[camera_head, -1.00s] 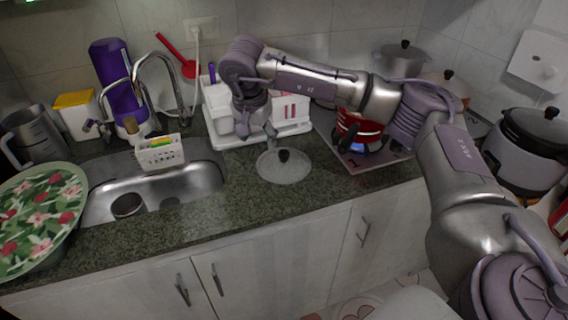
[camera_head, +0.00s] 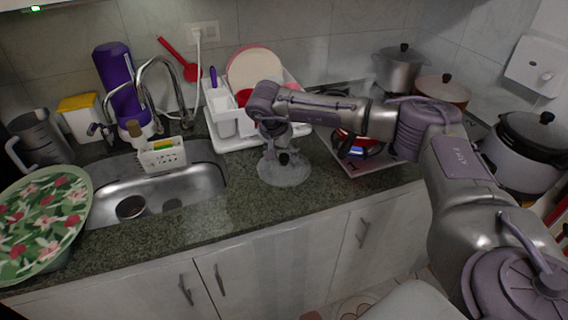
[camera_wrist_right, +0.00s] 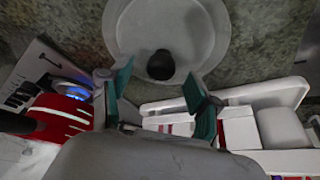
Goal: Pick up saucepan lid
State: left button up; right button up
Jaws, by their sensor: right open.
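The saucepan lid (camera_head: 287,176) is a round translucent disc with a black knob, lying on the granite counter right of the sink. In the right wrist view the lid (camera_wrist_right: 205,28) shows at the top with its dark knob (camera_wrist_right: 161,65). My right gripper (camera_head: 277,152) is over the lid, pointing down. In the wrist view my right gripper (camera_wrist_right: 158,88) is open, with the knob between and slightly beyond its two green-padded fingertips. Contact with the knob cannot be made out. My left gripper is not in view.
A white dish rack (camera_head: 237,142) with plates stands close behind the lid. A stove (camera_head: 362,164) with a lit blue burner and red pan is to the right. The sink (camera_head: 172,187) lies left. Counter in front of the lid is clear.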

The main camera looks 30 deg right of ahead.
jog(key=shift+x, duration=1.1)
grip_shut()
